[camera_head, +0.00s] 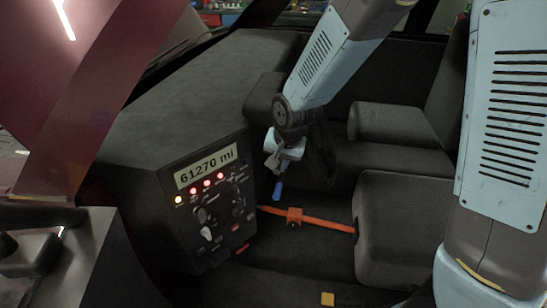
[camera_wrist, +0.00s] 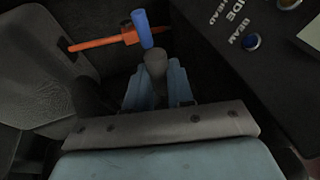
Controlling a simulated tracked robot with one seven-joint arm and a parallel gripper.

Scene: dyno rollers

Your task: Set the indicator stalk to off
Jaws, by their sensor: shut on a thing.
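A short stalk with a grey body and a blue tip (camera_head: 277,191) points down from my gripper (camera_head: 283,160) in the head view. In the wrist view the grey body (camera_wrist: 155,62) sits between my fingers (camera_wrist: 157,84), and the blue tip (camera_wrist: 142,29) sticks out beyond them, tilted. My gripper is shut on this stalk. It looks like the indicator stalk, but its mount is hidden, and no mark for its position can be read.
A dark panel (camera_head: 216,218) with a lit mileage display (camera_head: 207,166), warning lights and knobs stands left of my gripper. An orange bar (camera_head: 328,223) crosses behind the blue tip, towards a grey seat (camera_head: 400,230).

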